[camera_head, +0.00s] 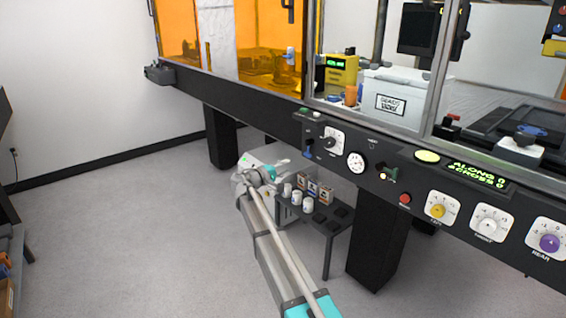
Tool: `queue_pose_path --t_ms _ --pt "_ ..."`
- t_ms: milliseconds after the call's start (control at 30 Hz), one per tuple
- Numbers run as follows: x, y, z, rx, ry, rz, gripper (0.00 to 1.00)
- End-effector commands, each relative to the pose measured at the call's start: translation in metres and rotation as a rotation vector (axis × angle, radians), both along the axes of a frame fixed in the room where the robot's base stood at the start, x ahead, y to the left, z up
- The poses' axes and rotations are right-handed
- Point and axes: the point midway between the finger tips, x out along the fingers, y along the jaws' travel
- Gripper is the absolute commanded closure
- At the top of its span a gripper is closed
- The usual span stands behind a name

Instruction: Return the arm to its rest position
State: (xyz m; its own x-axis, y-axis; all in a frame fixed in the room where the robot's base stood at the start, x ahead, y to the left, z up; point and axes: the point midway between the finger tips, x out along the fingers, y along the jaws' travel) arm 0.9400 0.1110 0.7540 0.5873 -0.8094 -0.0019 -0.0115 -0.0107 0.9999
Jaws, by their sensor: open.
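My arm (284,262) reaches from the bottom middle of the head view, up and to the left, to a white joint with a teal cap (268,173). This far end shows in front of the space under the machine's front beam, left of a small dark side table (339,236). I cannot make out any gripper fingers. The arm touches nothing that I can clearly see.
The machine's black front beam (240,97) crosses the view, with knobs, a gauge and a green display (475,174). Thick black legs (378,245) stand under it. White cups (295,198) and small boxes sit on the side table. Open grey floor (120,220) lies left.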

Motion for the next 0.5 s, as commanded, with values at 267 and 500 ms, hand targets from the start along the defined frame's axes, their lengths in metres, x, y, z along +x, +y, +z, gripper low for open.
queue_pose_path --t_ms 267,500 --pt "-0.027 -0.03 -0.019 0.098 0.034 -0.044 0.47" --pt "-0.09 -0.084 -0.063 0.334 0.114 -0.143 0.47"
